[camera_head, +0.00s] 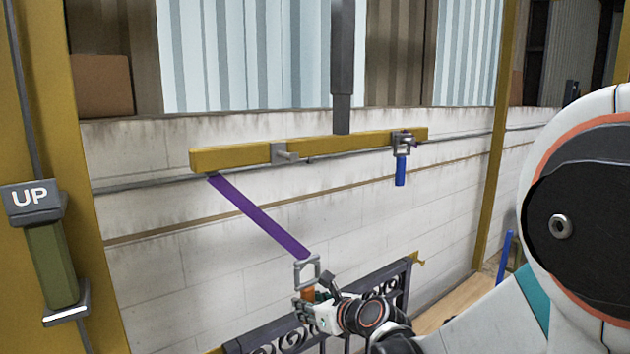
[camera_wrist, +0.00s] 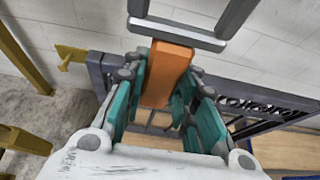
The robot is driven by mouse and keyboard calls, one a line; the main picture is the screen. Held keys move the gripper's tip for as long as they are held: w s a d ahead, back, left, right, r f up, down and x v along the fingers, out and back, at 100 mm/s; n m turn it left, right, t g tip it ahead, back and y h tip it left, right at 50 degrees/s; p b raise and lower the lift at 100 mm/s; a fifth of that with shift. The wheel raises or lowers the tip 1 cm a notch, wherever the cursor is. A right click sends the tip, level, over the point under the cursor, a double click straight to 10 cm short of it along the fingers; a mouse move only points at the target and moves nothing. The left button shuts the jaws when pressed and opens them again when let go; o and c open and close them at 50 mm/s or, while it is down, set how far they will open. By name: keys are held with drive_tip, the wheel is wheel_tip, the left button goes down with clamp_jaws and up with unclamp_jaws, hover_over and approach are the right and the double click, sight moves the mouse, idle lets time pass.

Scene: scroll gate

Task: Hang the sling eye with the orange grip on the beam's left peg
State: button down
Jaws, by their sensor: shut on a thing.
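The yellow beam (camera_head: 232,158) hangs level from a dark column in the head view. Its left peg (camera_head: 289,156) is a grey stub on the front face with nothing on it. A purple sling (camera_head: 258,215) runs slanting from under the beam's left end down to a grey sling eye (camera_head: 307,270), which sits above the orange grip (camera_head: 308,295). My gripper (camera_head: 312,303) is shut on this grip, below the beam. In the wrist view the orange grip (camera_wrist: 168,68) stands between my fingers, with the grey eye (camera_wrist: 178,33) beyond it.
At the beam's right peg hangs an eye with a blue grip (camera_head: 401,170). A dark scrollwork gate (camera_head: 388,280) stands below and behind my gripper. A yellow post with an UP box (camera_head: 32,198) and green handle is at left.

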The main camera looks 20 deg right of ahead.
wheel_tip(320, 180, up, 25)
drive_tip(key=w+d+p, duration=0.1)
drive_tip(key=p, duration=2.1)
drive_tip(key=w+a+f+b, duration=0.1)
drive_tip(key=w+a+b, duration=0.1)
drive_tip(key=w, duration=0.8)
drive_tip(key=shift+a+f, duration=0.2)
drive_tip(key=shift+a, duration=0.25)
drive_tip(key=c, duration=1.2)
unclamp_jaws()
drive_tip(key=shift+o, duration=1.2)
